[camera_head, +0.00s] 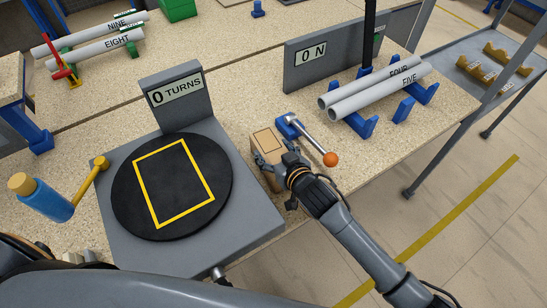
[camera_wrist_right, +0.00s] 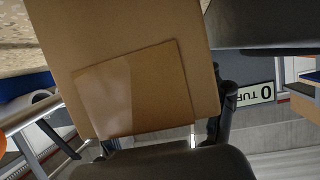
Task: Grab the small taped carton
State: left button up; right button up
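The small carton (camera_head: 265,143) is a brown box with a outlined patch on top. It stands on the speckled bench, just right of the turntable (camera_head: 218,229). My right gripper (camera_head: 275,173) is at the carton's near side, with its fingers spread. In the right wrist view the carton (camera_wrist_right: 180,35) fills the upper middle, with a paler tape patch on its face. One finger (camera_wrist_right: 226,108) is close against its right edge; the other, at left, looks a little apart from it. The near lower part of the carton is hidden by the gripper. My left gripper is not in view.
A lever with an orange knob (camera_head: 330,159) on a blue base stands close right of the carton. Grey pipes (camera_head: 375,92) rest on blue cradles farther right. A "0 TURNS" sign (camera_head: 178,92) stands behind the turntable. A blue-handled crank (camera_head: 50,200) is at left.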

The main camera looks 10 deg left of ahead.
jog(key=c, duration=0.7)
jog(key=shift+c, duration=0.7)
jog(key=shift+r, duration=0.15)
